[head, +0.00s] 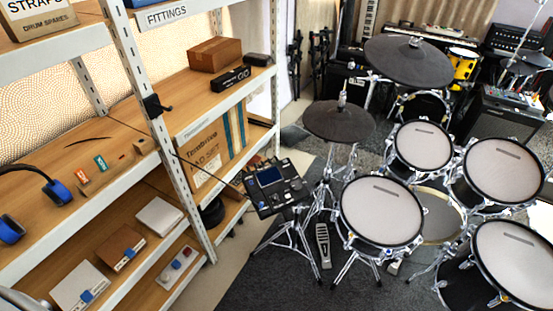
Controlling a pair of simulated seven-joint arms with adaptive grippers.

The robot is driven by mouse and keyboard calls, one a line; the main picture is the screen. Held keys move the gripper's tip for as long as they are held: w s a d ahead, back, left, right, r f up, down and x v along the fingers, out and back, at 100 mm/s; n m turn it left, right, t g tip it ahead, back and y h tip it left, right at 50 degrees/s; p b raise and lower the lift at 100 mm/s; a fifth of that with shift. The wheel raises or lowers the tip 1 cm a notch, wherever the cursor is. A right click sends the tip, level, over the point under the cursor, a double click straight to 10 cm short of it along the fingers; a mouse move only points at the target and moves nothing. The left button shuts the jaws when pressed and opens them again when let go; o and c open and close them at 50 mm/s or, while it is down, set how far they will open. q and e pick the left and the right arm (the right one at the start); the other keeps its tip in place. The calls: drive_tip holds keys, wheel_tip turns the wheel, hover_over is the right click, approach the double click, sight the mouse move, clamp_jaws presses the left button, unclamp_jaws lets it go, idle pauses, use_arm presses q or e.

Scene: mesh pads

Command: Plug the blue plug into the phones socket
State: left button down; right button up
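The drum module (272,187), a black box with a blue screen, stands on a chrome stand in the middle of the head view. Its sockets are too small to read, so I cannot pick out the phones socket. I cannot make out a blue plug for certain. Black headphones with blue ear pads (59,193) lie on the shelf at the left. A black clamp-like piece (155,106) sits on the shelf post, and a thin dark cable runs from it down towards the module. Neither of my grippers shows.
A metal shelf rack with wooden boards (85,210) fills the left, its post (180,160) close to the module. Boxes and small pedals (120,248) stand on it. Cymbals (340,121) and drums (380,208) crowd the right. Dark carpet (255,285) is open in front.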

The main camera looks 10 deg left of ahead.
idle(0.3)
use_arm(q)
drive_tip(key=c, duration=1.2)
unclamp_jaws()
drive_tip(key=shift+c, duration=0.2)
